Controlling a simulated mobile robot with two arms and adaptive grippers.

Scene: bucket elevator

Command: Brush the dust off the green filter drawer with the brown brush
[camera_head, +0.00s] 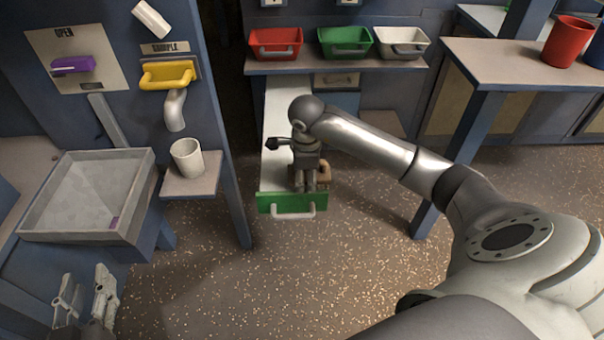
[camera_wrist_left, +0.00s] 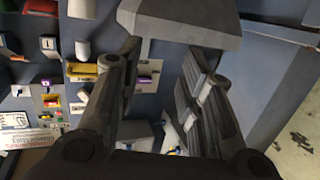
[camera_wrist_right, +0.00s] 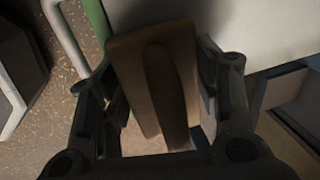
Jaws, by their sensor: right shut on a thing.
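The green filter drawer (camera_head: 292,202) is pulled out below the shelf of bins, with a green front, a pale handle and a long light top surface. My right gripper (camera_head: 309,188) is over the drawer near its front end. It is shut on the brown brush (camera_wrist_right: 155,85), which lies between the fingers in the right wrist view. Only a small part of the brush shows in the head view (camera_head: 325,173). The drawer's pale surface (camera_wrist_right: 270,25) lies beneath it; whether the brush touches it I cannot tell. My left gripper (camera_head: 84,295) is open and empty at the lower left.
A grey tray (camera_head: 135,205) and a white cup (camera_head: 187,157) on a small ledge stand at the left. Red (camera_head: 275,42), green (camera_head: 344,41) and white (camera_head: 402,42) bins sit on the shelf above the drawer. A table (camera_head: 500,62) with a red cup (camera_head: 567,42) is at the right.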

